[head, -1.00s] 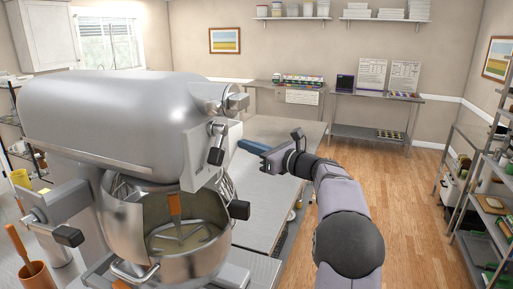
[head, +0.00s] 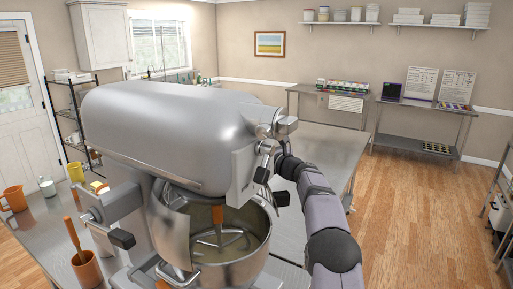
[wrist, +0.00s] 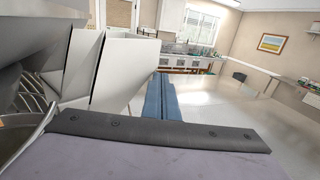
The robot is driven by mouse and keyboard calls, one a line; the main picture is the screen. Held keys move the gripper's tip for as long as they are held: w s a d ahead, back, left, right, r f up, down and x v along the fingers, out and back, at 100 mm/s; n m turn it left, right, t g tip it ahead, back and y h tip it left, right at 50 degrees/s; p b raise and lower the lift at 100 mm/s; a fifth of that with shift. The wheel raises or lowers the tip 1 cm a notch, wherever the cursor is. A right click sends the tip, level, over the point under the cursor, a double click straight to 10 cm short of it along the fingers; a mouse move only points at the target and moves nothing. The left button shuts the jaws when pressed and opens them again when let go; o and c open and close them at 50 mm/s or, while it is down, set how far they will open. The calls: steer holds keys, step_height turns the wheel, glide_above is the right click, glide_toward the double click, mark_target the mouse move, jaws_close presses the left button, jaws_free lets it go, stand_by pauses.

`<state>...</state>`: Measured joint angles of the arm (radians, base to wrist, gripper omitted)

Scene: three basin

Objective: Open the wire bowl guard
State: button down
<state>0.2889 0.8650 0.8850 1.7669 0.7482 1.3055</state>
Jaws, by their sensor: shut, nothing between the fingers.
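The grey stand mixer (head: 165,135) stands on the steel table, with its steel bowl (head: 240,270) under the head. A beater (head: 225,243) is in the bowl. Curved wires of the bowl guard (wrist: 30,98) show at the left edge of the wrist view; the mixer head hides much of the guard in the head view. My gripper shows in the wrist view, its blue fingers (wrist: 161,98) together and empty, pointing past the mixer's side. A gap to the guard is hard to judge. In the head view the fingers are hidden behind the mixer's right side.
The steel table (head: 335,150) behind the mixer is clear.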

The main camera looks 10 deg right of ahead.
steer(key=shift+w+a, duration=0.1)
steer(key=shift+a, duration=0.1)
stand_by(0.4)
steer(key=s+d+b, duration=0.1)
steer(key=s+d, duration=0.2)
steer(key=d, duration=1)
steer(key=shift+s+d, duration=0.15)
steer(key=shift+d, duration=0.2)
